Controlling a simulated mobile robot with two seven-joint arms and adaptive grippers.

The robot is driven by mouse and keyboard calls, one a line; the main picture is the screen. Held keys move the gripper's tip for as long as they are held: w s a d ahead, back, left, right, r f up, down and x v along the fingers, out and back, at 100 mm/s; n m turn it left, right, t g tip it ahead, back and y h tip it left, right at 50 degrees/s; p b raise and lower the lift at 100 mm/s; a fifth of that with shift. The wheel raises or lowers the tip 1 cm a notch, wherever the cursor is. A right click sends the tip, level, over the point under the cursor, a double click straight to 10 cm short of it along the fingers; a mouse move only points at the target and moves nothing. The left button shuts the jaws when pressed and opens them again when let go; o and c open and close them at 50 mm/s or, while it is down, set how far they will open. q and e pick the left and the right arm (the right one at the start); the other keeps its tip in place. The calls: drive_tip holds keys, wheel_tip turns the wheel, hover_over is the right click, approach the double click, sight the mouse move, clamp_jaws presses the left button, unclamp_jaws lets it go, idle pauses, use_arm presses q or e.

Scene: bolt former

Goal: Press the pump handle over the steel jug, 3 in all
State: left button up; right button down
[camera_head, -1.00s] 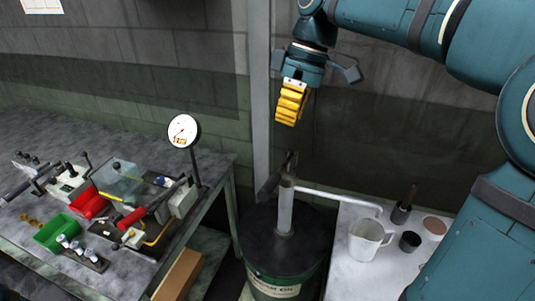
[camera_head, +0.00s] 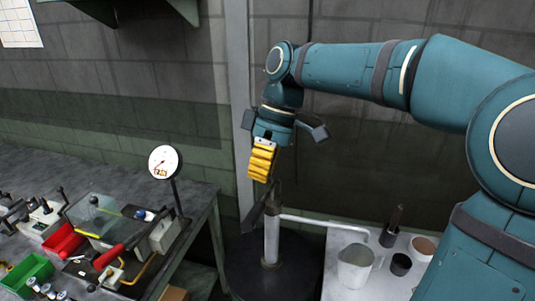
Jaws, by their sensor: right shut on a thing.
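My right gripper (camera_head: 262,163), with yellow ribbed fingers, is above the pump (camera_head: 271,240) and shut on the pump handle (camera_head: 276,188). The fingers hide most of their hold; only a dark part of the handle shows just below them. The pump stands upright on a dark drum, and its pale spout (camera_head: 325,222) reaches right to above the steel jug (camera_head: 354,268). The jug stands upright on a light table. Its inside cannot be made out clearly. My left gripper is out of view.
A dark cup (camera_head: 401,264), a tool in a dark holder (camera_head: 391,228) and a round brownish-topped pot (camera_head: 424,246) stand right of the jug. A bench with a dial gauge (camera_head: 163,162), a green bin (camera_head: 27,274) and red-handled tooling lies left.

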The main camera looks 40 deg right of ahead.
sight(253, 208)
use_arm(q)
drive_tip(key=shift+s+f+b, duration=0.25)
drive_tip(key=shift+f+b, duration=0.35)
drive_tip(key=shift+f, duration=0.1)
use_arm(e)
drive_tip(key=x, duration=0.6)
drive_tip(key=shift+a+f, duration=0.15)
drive_tip(key=shift+f, duration=0.15)
drive_tip(key=shift+f, duration=0.1)
